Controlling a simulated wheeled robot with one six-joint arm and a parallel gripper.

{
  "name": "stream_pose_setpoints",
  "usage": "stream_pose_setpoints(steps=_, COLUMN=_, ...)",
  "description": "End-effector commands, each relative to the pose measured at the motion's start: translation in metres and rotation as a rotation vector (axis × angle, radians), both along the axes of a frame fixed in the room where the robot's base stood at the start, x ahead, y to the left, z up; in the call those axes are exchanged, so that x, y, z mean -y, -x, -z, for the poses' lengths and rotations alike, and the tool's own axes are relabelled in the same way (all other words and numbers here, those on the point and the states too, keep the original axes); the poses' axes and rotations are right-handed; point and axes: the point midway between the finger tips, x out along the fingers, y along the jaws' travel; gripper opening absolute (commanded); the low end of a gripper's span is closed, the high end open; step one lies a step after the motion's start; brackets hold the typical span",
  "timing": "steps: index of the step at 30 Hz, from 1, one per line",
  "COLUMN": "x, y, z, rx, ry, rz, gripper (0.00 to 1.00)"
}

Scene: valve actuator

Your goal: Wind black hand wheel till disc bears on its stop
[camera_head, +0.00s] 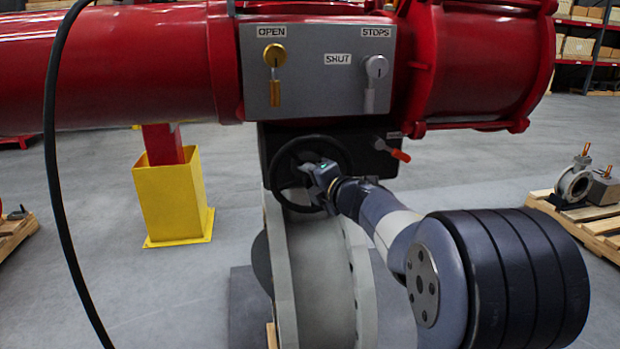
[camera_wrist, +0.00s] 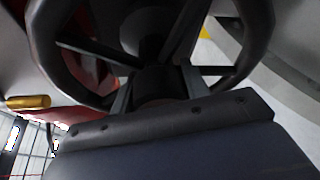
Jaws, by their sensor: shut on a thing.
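The black hand wheel (camera_head: 273,172) is on the dark gear housing of the valve, below the grey panel, in the head view. The round grey valve body (camera_head: 322,275) stands below the wheel. A dark curved edge shows at its left side; I cannot tell whether it is the disc. The stop cannot be made out.
The grey panel (camera_head: 318,95) has a brass lever at OPEN and a grey one near STOPS. A black cable (camera_head: 52,180) hangs at left. A yellow post base (camera_head: 172,200) stands behind. Pallets are at both sides.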

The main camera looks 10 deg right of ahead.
Motion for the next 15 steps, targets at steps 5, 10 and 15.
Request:
stream_pose_setpoints(steps=5, x=0.0001, y=-0.0001, z=0.0007, rx=-0.001, ry=-0.001, rz=0.0, gripper=0.5)
stream_pose_setpoints(steps=10, x=0.0, y=-0.0001, z=0.0005, rx=-0.001, ry=-0.001, rz=0.0, gripper=0.64)
stream_pose_setpoints(steps=15, x=0.0, y=-0.0001, z=0.0003, rx=0.0, ry=-0.001, rz=0.0, gripper=0.65)
